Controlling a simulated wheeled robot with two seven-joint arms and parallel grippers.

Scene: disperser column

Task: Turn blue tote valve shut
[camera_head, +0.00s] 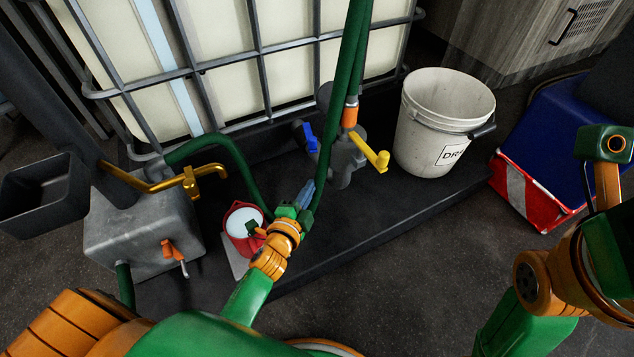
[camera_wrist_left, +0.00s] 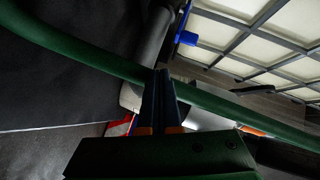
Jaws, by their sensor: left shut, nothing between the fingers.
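The blue tote valve handle (camera_head: 310,138) sits low in front of the caged tote (camera_head: 235,90), left of a grey valve body (camera_head: 345,160) with a yellow handle (camera_head: 377,158). The blue handle also shows in the left wrist view (camera_wrist_left: 187,39), near the top. My left gripper (camera_head: 307,188) is shut and empty, below and apart from the blue handle in the head view. Its closed fingers (camera_wrist_left: 165,95) show in the left wrist view, with a green hose (camera_wrist_left: 75,48) close by. My right gripper's fingers are not clearly seen; part of my right arm is at the right edge.
Green hoses (camera_head: 235,160) run close to my left gripper. A white bucket (camera_head: 440,125) stands right of the valve. A grey block (camera_head: 145,230) with a brass pipe is at left.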

